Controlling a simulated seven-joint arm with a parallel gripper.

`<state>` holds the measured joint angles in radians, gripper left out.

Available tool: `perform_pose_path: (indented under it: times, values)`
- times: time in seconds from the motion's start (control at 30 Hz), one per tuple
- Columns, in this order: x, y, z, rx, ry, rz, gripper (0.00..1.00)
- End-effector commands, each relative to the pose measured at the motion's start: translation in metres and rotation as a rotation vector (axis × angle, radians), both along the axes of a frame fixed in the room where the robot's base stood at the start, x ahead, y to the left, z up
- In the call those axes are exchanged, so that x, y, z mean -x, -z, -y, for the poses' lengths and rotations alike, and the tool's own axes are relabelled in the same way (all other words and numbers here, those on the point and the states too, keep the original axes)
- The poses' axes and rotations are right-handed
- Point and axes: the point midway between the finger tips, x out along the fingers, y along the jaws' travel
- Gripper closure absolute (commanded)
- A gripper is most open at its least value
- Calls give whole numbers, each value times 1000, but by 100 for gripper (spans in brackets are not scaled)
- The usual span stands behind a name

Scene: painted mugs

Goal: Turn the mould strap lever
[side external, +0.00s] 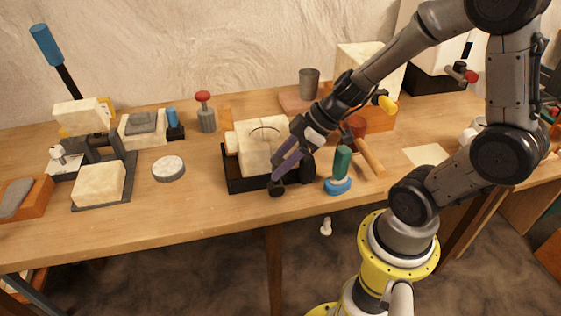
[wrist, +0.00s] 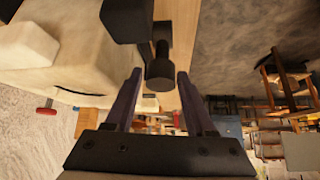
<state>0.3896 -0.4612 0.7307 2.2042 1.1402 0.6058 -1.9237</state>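The cream mould (side external: 258,146) sits in a black tray (side external: 236,183) near the front edge of the bench. In the wrist view its cream block (wrist: 70,45) fills the upper left. A black block with a round black knob (wrist: 160,66), seemingly the strap lever, stands at the mould's side. The knob also appears low at the tray's front (side external: 277,188). My gripper (wrist: 160,75) points down at it with its two purple fingers apart, one on each side of the knob in the wrist view. Gaps show on both sides; I see no contact. In the side view the fingers (side external: 287,163) slant down across the mould's right front.
A round white disc (side external: 168,168) lies left of the tray. Bare bench (side external: 190,205) lies front left.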

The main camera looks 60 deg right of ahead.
Motion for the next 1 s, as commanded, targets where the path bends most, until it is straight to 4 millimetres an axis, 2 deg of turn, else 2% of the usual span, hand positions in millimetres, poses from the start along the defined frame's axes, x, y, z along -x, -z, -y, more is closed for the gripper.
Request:
perform_pose_path:
  times: [0.23, 0.37, 0.8, 1.0]
  values:
    - [1, 0, 0, 0, 1, -1, 46]
    - [4, -7, 4, 0, 3, 2, 46]
    - [46, -75, 35, 3, 7, 3, 46]
    - [61, -98, 45, 2, 5, 1, 46]
